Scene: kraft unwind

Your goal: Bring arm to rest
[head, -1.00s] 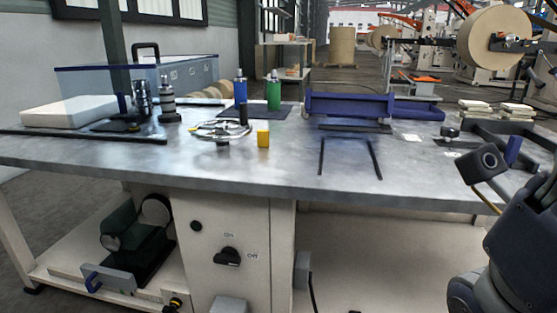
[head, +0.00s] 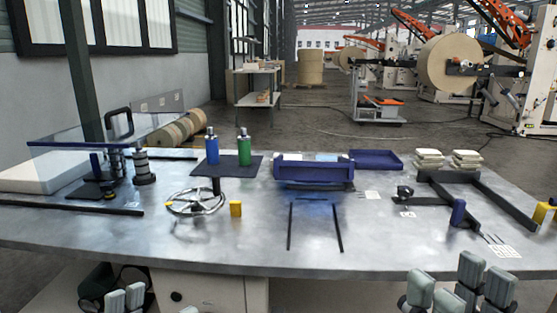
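My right gripper (head: 459,284) is at the bottom right of the head view, in front of the table's near edge. Its grey finger pads stand apart with nothing between them. My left gripper (head: 158,301) is at the bottom left, mostly cut off by the picture's lower edge. Its visible pads are also apart, with nothing seen between them. Both grippers are clear of the objects on the table. Most of both arms is out of view.
The metal table (head: 390,245) spans the view. The table's front middle is largely free.

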